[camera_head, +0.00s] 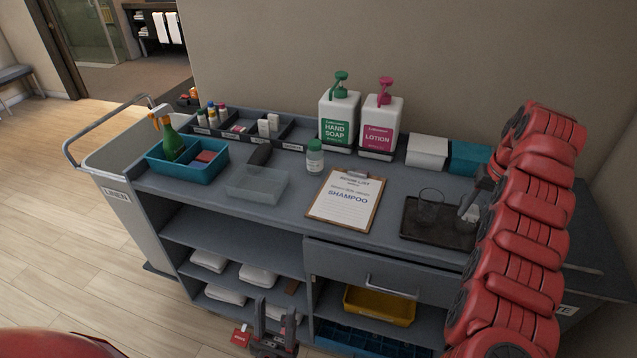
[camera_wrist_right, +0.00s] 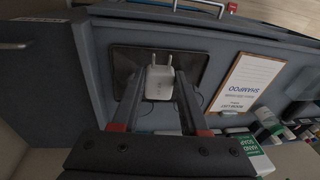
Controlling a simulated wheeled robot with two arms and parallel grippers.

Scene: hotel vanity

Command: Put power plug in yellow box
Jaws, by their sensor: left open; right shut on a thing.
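A white power plug (camera_wrist_right: 159,82) is between the fingers of my right gripper (camera_wrist_right: 160,92) in the right wrist view, over the dark tray. The gripper is shut on it. In the head view the plug (camera_head: 468,213) shows small beside the arm; I cannot tell if it touches the tray. The yellow box (camera_head: 380,306) sits on the lower shelf under the drawer, seen from above at its front. My left gripper (camera_head: 274,312) is open and empty in front of the cart's lower shelves, left of the yellow box.
The dark tray (camera_head: 409,231) also holds a clear glass (camera_head: 430,204). A clipboard (camera_head: 347,200), soap and lotion bottles and a clear bin (camera_head: 256,186) stand on the cart top. The closed drawer (camera_head: 375,272) overhangs the yellow box. A blue crate (camera_head: 350,338) lies below.

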